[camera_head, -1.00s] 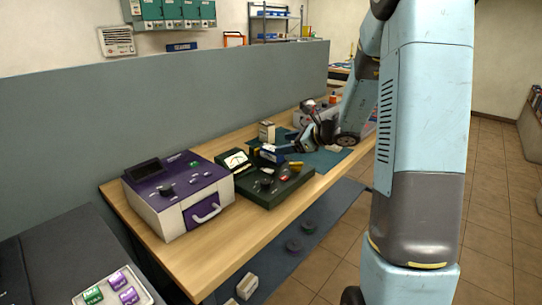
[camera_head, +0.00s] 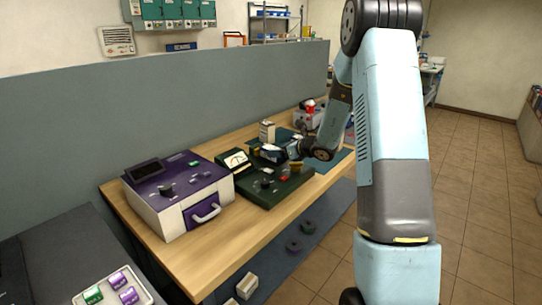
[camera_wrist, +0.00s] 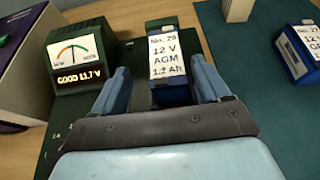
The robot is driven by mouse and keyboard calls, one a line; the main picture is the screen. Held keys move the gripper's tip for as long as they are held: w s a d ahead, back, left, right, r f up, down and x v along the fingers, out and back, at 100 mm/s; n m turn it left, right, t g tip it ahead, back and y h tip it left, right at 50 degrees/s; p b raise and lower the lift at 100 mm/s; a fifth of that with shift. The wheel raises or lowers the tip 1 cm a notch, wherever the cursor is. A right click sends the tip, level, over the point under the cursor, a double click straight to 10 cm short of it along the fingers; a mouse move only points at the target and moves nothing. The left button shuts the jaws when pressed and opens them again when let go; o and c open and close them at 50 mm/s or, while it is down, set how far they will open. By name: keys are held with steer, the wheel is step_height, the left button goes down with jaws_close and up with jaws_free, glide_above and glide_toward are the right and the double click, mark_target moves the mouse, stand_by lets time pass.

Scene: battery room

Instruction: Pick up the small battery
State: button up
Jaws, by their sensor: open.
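A small blue battery with a white label reading "No. 28, 12 V AGM" (camera_wrist: 168,62) stands on the dark green tester (camera_head: 284,188), right of its meter. My gripper (camera_wrist: 162,76) is open, with one blue finger on each side of this battery in the wrist view. The battery's lower part is hidden by my gripper. In the head view my gripper (camera_head: 284,153) is over the tester's far part. The tester's meter (camera_wrist: 80,57) has a needle dial and a lit "GOOD" readout.
A second blue battery labelled No. 27 (camera_wrist: 299,52) stands on the teal mat (camera_wrist: 238,55) to the right. A pale box (camera_head: 267,132) stands behind. The purple and white machine (camera_head: 178,195) is left of the tester. A tray with purple and green cells (camera_head: 118,289) is front left.

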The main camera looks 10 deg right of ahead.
steer(key=shift+d+x, duration=0.15)
steer(key=shift+x, duration=1.2)
steer(key=shift+d+x, duration=0.15)
steer(key=shift+x, duration=1.2)
steer(key=shift+w+f, duration=0.1)
steer(key=shift+w, duration=0.1)
jaws_close()
